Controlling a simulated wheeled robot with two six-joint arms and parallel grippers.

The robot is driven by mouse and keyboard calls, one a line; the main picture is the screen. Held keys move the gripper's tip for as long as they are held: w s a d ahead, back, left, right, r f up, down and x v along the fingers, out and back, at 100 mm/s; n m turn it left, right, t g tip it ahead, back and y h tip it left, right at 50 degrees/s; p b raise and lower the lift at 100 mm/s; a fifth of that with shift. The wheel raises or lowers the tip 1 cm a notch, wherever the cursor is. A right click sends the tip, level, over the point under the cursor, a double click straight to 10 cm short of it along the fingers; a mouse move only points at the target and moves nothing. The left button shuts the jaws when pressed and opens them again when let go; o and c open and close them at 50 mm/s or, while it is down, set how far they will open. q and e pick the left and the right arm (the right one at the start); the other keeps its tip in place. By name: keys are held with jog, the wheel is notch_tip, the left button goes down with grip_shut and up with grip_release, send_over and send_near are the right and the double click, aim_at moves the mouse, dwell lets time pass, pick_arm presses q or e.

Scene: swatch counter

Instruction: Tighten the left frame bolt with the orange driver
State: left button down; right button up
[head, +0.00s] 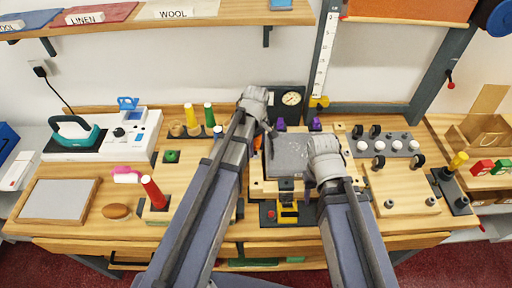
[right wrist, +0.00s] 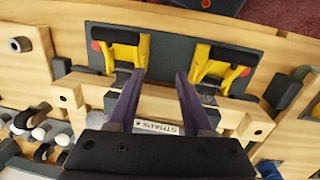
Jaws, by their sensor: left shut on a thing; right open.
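A small patch of orange, which looks like the orange driver (head: 257,143), shows beside my left arm in the head view. My left gripper (head: 264,132) is shut on it at the middle of the counter, its fingers mostly hidden. My right gripper (right wrist: 160,75) is open and empty in the right wrist view, its two dark purple fingers apart above a pale wooden frame (right wrist: 200,108). Dark round spots show at the frame's left and right ends. I cannot tell whether they are bolts. My arms cover much of the frame in the head view.
Two yellow-handled clamps (right wrist: 128,48) stand on a dark plate near the front edge. A round gauge (head: 291,98) stands behind the work spot. A red-handled tool (head: 153,192) stands at left, a grey peg plate (head: 388,145) at right.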

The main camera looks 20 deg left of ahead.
pick_arm(q)
jog(key=m, duration=0.7)
jog(key=shift+m, duration=0.3)
jog(key=m, duration=0.4)
jog(key=shift+a, duration=0.1)
jog(key=m, duration=0.3)
jog(key=c, duration=0.6)
grip_release()
